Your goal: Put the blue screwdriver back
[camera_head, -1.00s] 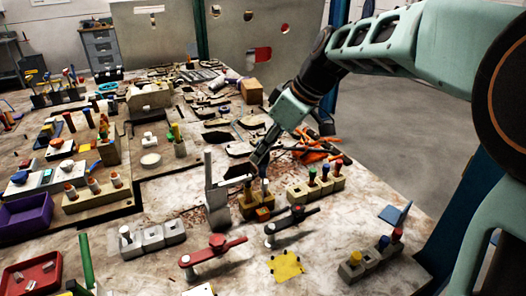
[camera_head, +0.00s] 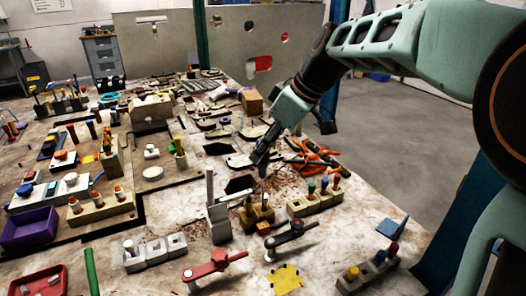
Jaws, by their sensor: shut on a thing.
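My gripper (camera_head: 260,160) points down near the middle of the bench. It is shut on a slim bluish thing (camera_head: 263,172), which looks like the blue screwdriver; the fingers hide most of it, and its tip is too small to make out. Below it stands a tan holder block (camera_head: 249,222) with small upright pieces in it. The held thing looks above this block and apart from it, though the depth is hard to judge. To the right is another pale block (camera_head: 302,207) with green, blue and red handles standing in it.
A tall grey post (camera_head: 211,190) stands just left of the tan block. A red-handled clamp (camera_head: 215,265) and a black-handled clamp (camera_head: 291,233) lie in front. Orange-handled tools (camera_head: 318,158) lie behind right. A blue-and-red-topped block (camera_head: 368,275) sits near the right edge.

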